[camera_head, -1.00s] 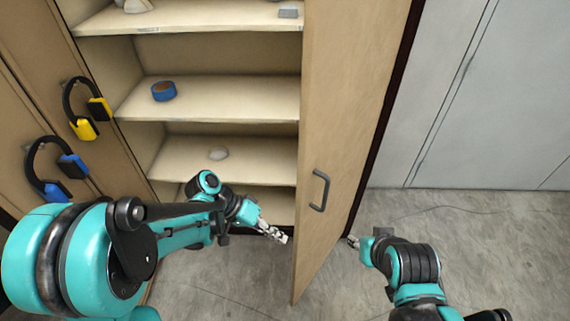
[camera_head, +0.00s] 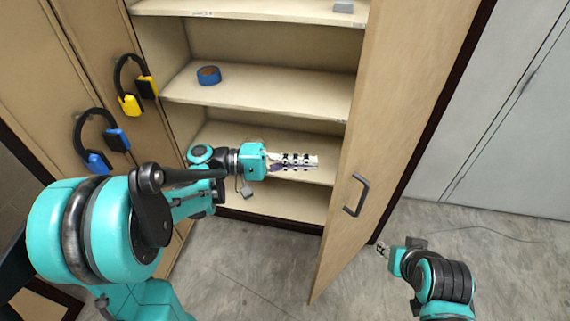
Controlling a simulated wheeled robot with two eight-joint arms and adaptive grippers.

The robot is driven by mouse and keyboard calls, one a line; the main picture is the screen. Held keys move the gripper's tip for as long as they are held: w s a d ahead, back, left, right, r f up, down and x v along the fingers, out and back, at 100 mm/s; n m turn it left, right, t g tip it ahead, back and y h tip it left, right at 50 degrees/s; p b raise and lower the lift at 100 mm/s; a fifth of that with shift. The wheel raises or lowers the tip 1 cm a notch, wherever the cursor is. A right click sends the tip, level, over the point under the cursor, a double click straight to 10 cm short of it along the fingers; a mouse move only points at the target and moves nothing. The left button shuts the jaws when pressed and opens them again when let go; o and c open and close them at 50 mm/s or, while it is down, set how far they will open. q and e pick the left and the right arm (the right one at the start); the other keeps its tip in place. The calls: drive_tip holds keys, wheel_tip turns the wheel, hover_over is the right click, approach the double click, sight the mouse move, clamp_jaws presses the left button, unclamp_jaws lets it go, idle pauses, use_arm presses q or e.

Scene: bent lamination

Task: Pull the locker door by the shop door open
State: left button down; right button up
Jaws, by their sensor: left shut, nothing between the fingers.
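The locker door (camera_head: 392,120) is a tan panel standing ajar, swung out from the shelved locker, with a dark grey bar handle (camera_head: 355,195) on its face. My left gripper (camera_head: 314,162) is shut and empty. It lies in front of the lower shelves, on the inner side of the door, with its tips pointing right towards the door's inner face; a small gap seems to show between them. My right gripper (camera_head: 381,247) is small in view, low and to the right of the door, on the handle side and apart from the handle. Its fingers are too small to read.
The open locker has several shelves (camera_head: 270,92), one holding a roll of blue tape (camera_head: 209,75). Yellow earmuffs (camera_head: 134,88) and blue earmuffs (camera_head: 100,140) hang on the closed doors at left. Grey floor (camera_head: 250,270) is clear in front. A pale wall panel (camera_head: 480,110) stands at right.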

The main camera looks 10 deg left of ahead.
use_arm(q)
drive_tip(key=d, duration=0.1)
drive_tip(key=s+d, duration=0.1)
drive_tip(key=d, duration=0.1)
drive_tip(key=s+d+b, duration=0.1)
drive_tip(key=shift+d, duration=0.25)
